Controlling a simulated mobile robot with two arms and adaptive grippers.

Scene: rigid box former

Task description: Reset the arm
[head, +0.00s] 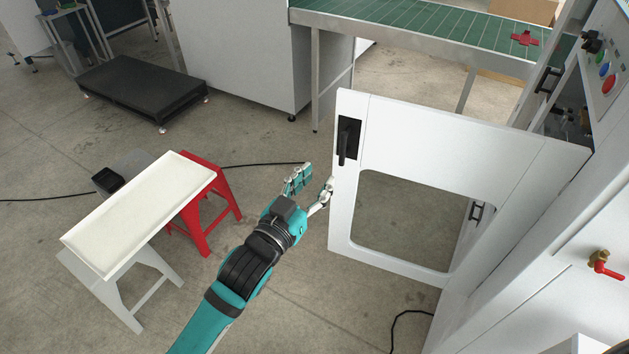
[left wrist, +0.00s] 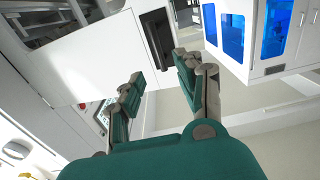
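My left arm comes in from the bottom of the head view. Its gripper (head: 310,185) is open and empty, just left of the white machine door (head: 395,115). The door stands open with a window cut-out and a black handle (head: 347,140) near its free edge. The gripper is beside the door's edge and below the handle; I cannot tell whether it touches the door. In the left wrist view the left gripper (left wrist: 160,80) shows its two fingers apart with nothing between them, and the door (left wrist: 90,55) and dark handle (left wrist: 157,38) lie beyond. My right gripper is not in view.
A cream tray (head: 140,212) rests on red and grey stands at left. A low black platform (head: 140,92) is behind. A green conveyor (head: 420,25) carries a red part (head: 527,38). A red-handled valve (head: 605,266) sits on the machine at right. Floor around the arm is mostly clear.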

